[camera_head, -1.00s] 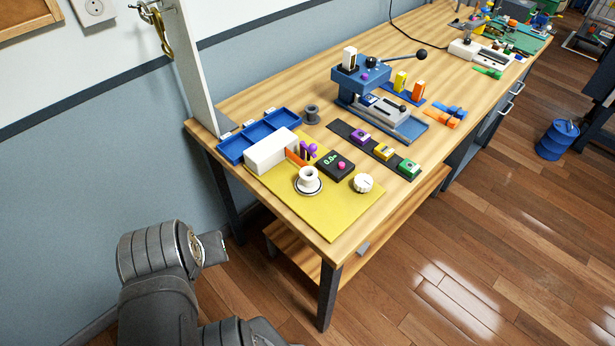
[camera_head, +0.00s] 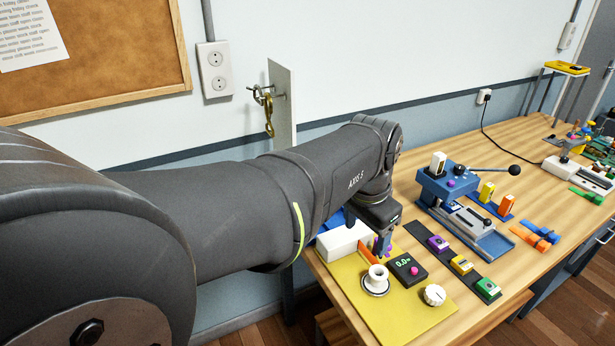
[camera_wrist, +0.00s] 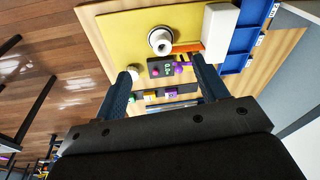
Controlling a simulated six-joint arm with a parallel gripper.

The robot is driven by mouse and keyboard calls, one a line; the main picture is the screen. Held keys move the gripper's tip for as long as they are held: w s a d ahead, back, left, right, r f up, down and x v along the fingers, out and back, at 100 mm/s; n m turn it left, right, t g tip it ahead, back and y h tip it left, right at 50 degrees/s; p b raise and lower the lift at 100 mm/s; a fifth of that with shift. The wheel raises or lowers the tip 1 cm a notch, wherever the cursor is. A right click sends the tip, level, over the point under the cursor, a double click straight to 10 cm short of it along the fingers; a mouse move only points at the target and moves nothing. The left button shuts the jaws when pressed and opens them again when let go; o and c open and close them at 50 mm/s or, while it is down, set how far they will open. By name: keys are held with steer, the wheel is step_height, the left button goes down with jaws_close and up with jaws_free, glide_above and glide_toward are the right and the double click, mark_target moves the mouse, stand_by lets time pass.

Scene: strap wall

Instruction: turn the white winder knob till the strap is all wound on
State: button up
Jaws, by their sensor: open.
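A round white knob (camera_head: 434,295) with a dark mark stands at the right of the yellow board (camera_head: 420,325). In the wrist view the white knob (camera_wrist: 133,72) is partly hidden by my left finger. A white spool (camera_head: 376,280) stands left of it on a dark-rimmed base. An orange strap (camera_head: 368,253) shows between a white box (camera_head: 343,240) and the spool; its full run is hidden. My gripper (camera_head: 384,248) is open and empty, behind the spool and apart from the knob. In the wrist view my gripper (camera_wrist: 164,85) has its fingers spread wide.
A dark display box (camera_head: 406,269) with a pink button stands between spool and knob. Purple parts (camera_wrist: 185,65) stand near the strap. Coloured boxes sit on a black strip (camera_head: 430,235). A blue lever press (camera_head: 450,188) stands behind. A blue tray (camera_wrist: 238,45) adjoins the white box.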

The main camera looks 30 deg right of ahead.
steer(key=s+d+f+m, duration=0.1)
steer(key=s+d+m, duration=0.3)
steer(key=d, duration=0.7)
steer(key=m+g+y, duration=0.1)
steer(key=m+y, duration=0.1)
glide_toward(435, 292)
steer(key=f, duration=0.8)
steer(key=shift+a+f, duration=0.2)
steer(key=shift+f, duration=0.1)
steer(key=c, duration=1)
